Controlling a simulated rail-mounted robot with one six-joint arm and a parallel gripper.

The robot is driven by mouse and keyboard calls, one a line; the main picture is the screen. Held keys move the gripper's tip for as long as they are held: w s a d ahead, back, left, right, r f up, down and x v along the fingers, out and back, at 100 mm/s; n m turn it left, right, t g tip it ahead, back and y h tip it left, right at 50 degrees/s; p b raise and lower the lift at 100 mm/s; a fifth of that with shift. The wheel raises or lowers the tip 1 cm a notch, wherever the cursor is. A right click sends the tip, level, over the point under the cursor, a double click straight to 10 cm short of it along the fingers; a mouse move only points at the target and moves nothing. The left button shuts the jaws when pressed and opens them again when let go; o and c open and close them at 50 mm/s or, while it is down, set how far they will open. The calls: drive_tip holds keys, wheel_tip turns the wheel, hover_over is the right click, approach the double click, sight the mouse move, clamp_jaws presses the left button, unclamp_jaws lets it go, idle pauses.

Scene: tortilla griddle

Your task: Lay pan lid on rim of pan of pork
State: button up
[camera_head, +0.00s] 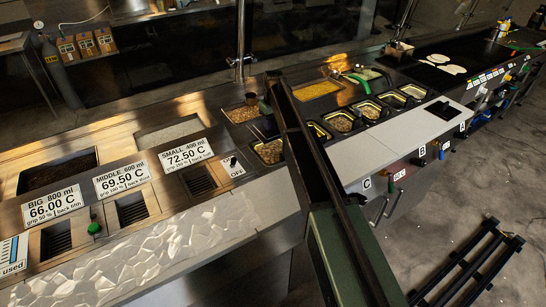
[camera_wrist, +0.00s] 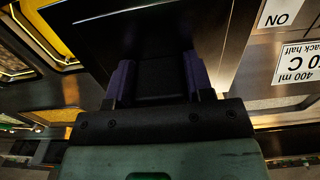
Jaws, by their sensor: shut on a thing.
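In the wrist view my gripper (camera_wrist: 158,82) has its two dark purple fingers closed on a dark part. A large dark, flat panel with a thin pale edge, apparently the pan lid (camera_wrist: 115,38), spreads out beyond the fingers. In the head view my arm hides most of the gripper and the lid. Several pans with food are set in the counter. One with brownish filling (camera_head: 240,113) is left of my arm, and a smaller one (camera_head: 270,153) is beside it. I cannot tell which holds pork, nor whether the lid touches any pan.
A yellow-filled pan (camera_head: 317,90) and several small pans (camera_head: 368,111) lie right of my arm. A green-handled utensil (camera_head: 356,79) rests near them. White boards (camera_head: 402,130) cover the front right.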

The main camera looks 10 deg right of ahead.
wheel_tip(320, 180, down, 10)
drive_tip(key=b, duration=0.7)
drive_tip(key=shift+f+b, duration=0.25)
drive_tip(key=shift+b, duration=0.15)
drive_tip(key=shift+r, duration=0.35)
drive_tip(key=shift+f, duration=0.25)
drive_tip(key=o, duration=1)
drive_tip(key=shift+r, duration=0.15)
wheel_tip(320, 180, up, 12)
drive_tip(key=p, duration=1.3)
drive_tip(key=shift+r, duration=0.25)
drive_tip(key=shift+s+f+m+b, duration=0.4)
drive_tip(key=shift+s+m, duration=0.3)
drive_tip(key=shift+s, duration=6.15)
drive_tip(key=shift+s+f+m+b, duration=0.35)
drive_tip(key=shift+s+m, duration=0.35)
drive_tip(key=shift+s, duration=6.15)
drive_tip(key=shift+s+f+m+b, duration=0.4)
drive_tip(key=shift+s+m, duration=0.3)
drive_tip(key=shift+s, duration=6.15)
